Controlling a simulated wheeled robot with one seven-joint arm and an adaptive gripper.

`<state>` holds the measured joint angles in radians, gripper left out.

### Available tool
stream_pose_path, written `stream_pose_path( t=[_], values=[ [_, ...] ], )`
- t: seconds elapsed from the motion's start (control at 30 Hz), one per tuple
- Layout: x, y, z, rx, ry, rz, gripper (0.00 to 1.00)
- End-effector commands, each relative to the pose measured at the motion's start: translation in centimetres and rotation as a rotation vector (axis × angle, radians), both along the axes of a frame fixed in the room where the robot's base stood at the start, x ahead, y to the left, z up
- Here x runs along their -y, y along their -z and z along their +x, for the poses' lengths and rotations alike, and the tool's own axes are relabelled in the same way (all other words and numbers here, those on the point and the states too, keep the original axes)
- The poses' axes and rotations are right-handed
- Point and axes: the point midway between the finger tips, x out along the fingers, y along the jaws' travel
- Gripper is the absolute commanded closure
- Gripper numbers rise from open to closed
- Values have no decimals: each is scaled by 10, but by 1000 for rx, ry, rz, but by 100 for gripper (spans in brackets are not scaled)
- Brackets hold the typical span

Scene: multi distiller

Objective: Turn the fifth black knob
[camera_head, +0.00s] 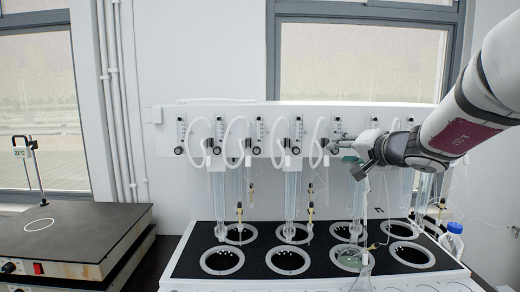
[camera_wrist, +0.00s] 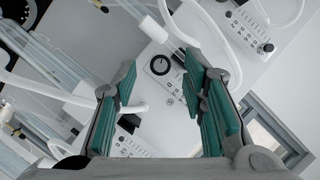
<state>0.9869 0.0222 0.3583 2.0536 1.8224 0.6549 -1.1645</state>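A row of black knobs, one of them the left end knob (camera_head: 178,150), runs along the white panel (camera_head: 165,135) at the back in the head view. My gripper (camera_head: 334,143) is at this panel, right of the middle, and covers the knob there. In the wrist view my gripper (camera_wrist: 160,78) is open, its green-padded fingers apart with nothing held between them. A black knob (camera_wrist: 159,65) on a white dial plate shows between and just beyond the fingertips, apart from both. I cannot tell its exact distance from the tips.
White hoses (camera_head: 230,135) loop in front of the panel, and glass columns (camera_head: 293,200) hang below it. A black heating block (camera_head: 195,235) with several round wells stands underneath. A blue-capped bottle (camera_head: 453,235) is at right. A hot plate (camera_head: 75,230) is at left.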

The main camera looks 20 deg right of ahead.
Motion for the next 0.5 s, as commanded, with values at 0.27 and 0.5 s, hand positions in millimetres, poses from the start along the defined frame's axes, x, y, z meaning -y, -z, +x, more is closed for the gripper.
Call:
stream_pose_path(
  t=[0.27,0.5],
  values=[
    [-1,4,18,0,0,0,61],
    [-1,4,19,1,-1,-1,61]
  ],
)
